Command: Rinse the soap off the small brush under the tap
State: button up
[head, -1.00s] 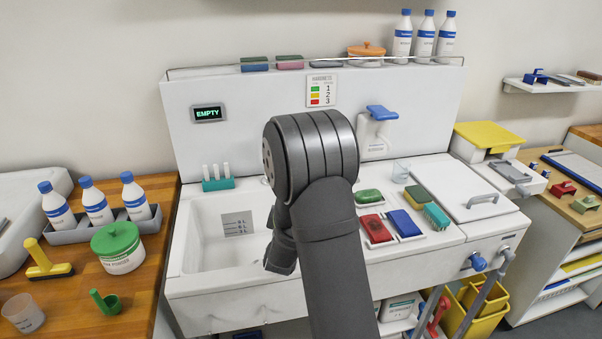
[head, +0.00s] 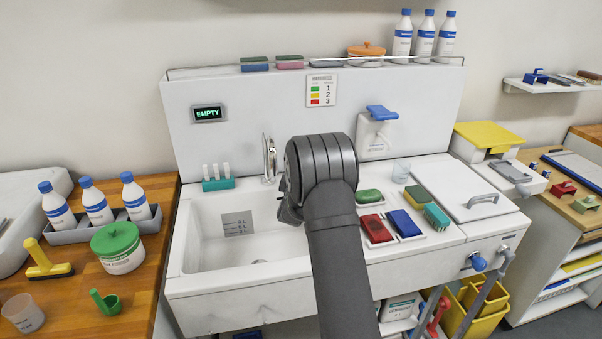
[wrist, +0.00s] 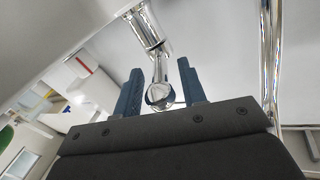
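The chrome tap (head: 268,160) stands at the back of the white sink (head: 185,245). In the wrist view, a chrome lever with a round end (wrist: 160,93) lies between the two blue fingers of my gripper (wrist: 160,85). The fingers are apart, with gaps showing on both sides of the lever. In the head view my arm hides most of the gripper. A small teal block that looks like a brush (head: 436,216) lies on the ledge right of the sink. I cannot make out soap on it. No running water shows.
A display (head: 208,113) reads EMPTY. Right of my arm are a green soap bar (head: 369,196), red (head: 375,228) and blue (head: 404,223) blocks, a sponge (head: 417,196) and a clear cup (head: 401,171). A teal rack (head: 218,185) stands behind the sink's left side.

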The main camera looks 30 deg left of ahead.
jog(key=shift+w+a, duration=0.1)
jog(key=shift+w, duration=0.05)
grip_shut()
jog(key=shift+w+d+n+g+y, duration=0.25)
jog(key=shift+d+n+g+y, duration=0.15)
jog(key=shift+n+g+y, duration=0.35)
jog(key=shift+w+d+n+g+y, duration=0.3)
jog(key=shift+n+y, duration=0.25)
jog(key=shift+y, duration=0.4)
jog(key=shift+s, duration=0.1)
grip_release()
